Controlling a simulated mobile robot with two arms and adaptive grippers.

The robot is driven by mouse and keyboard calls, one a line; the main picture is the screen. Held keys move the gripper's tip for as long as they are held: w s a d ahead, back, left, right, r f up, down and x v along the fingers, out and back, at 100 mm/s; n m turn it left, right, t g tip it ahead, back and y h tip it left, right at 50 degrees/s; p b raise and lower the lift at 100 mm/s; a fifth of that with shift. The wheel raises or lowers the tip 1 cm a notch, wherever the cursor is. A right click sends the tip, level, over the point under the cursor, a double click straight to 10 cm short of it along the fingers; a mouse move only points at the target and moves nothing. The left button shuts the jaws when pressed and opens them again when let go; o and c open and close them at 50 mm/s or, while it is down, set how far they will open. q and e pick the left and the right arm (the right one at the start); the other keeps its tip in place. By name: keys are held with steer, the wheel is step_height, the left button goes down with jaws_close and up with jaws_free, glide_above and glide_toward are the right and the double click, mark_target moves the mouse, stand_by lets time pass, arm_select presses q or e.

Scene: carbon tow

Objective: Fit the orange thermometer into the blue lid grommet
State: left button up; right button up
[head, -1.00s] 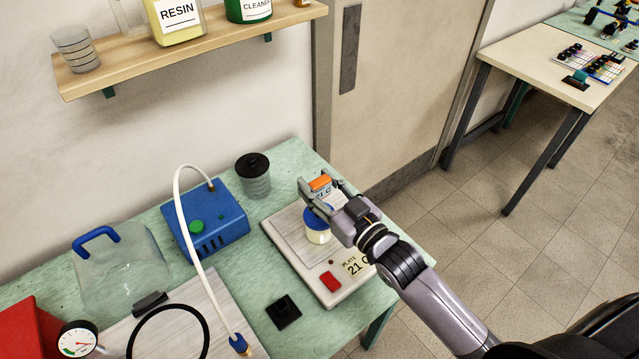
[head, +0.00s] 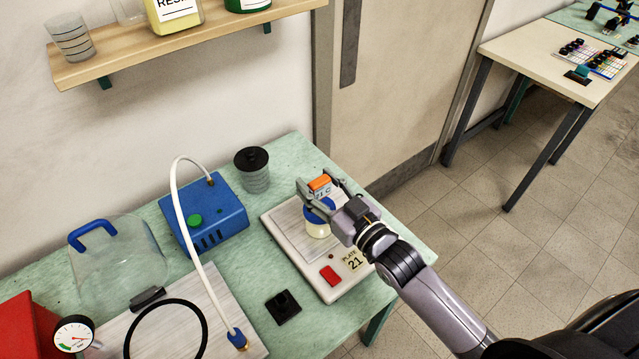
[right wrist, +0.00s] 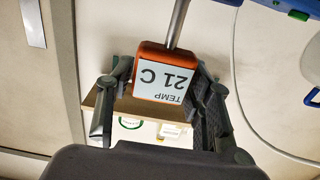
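The orange thermometer (head: 319,183) with a white display is held in my right gripper (head: 323,192) above the hot plate. In the right wrist view the thermometer (right wrist: 166,75) reads 21 C and sits between the two fingers, its metal probe running out of the top of the picture. Below it in the head view, the blue lid (head: 316,214) caps a small jar with cream contents (head: 318,229). The gripper partly hides the lid. The grommet and the probe tip cannot be made out. My left gripper is not in view.
The jar stands on a hot plate (head: 331,289) with a red button. Left of it are a dark-lidded cup (head: 256,178), a blue pump (head: 214,222) with a white hose, and a black block (head: 283,308). A shelf (head: 190,42) hangs on the wall above.

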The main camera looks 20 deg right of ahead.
steer(key=o, duration=0.3)
steer(key=v, duration=1.2)
stand_by(0.6)
